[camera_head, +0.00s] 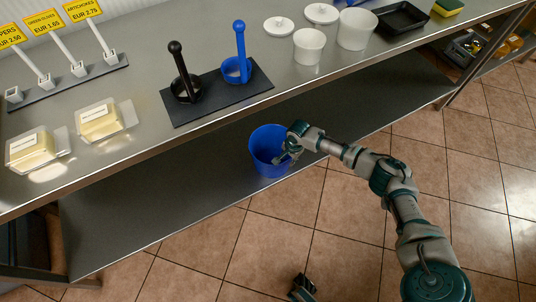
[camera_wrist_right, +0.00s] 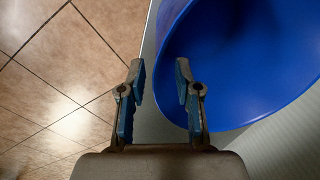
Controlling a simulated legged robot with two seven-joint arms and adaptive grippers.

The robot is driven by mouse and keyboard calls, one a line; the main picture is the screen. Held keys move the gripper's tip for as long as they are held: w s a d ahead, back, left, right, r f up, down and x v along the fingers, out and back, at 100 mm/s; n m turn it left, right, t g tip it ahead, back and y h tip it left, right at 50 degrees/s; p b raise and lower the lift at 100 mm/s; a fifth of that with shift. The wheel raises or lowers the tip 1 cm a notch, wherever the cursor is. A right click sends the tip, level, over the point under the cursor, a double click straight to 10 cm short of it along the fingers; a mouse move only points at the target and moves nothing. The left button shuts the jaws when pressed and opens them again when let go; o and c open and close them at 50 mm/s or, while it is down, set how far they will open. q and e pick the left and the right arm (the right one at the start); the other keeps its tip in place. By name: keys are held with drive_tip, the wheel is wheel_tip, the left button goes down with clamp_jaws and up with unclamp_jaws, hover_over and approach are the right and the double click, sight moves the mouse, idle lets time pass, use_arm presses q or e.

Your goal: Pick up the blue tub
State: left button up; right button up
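The blue tub (camera_head: 268,145) stands upright on the lower steel shelf, close to its front edge. It fills the right side of the right wrist view (camera_wrist_right: 245,60), where I look into its open top. My right gripper (camera_head: 286,156) is at the tub's right side, by the rim. In the wrist view my right gripper (camera_wrist_right: 160,72) is open with nothing held. One finger overlaps the tub's opening and the other is outside, so the near rim appears between them. I cannot tell whether a finger touches the wall.
The upper counter (camera_head: 205,55) overhangs the shelf behind the tub. It bears a dark mat (camera_head: 215,101) with black and blue holders, white tubs (camera_head: 309,46) and a black tray (camera_head: 402,18). The lower shelf (camera_head: 160,215) is bare left of the tub. Tiled floor lies in front.

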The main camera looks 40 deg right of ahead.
sight(287, 164)
wheel_tip(287, 164, down, 4)
drive_tip(key=shift+b, duration=0.7)
drive_tip(key=shift+w+f, duration=0.15)
drive_tip(key=shift+d+r, duration=0.1)
drive_tip(key=shift+r, duration=0.2)
clamp_jaws()
drive_tip(key=shift+r, duration=0.1)
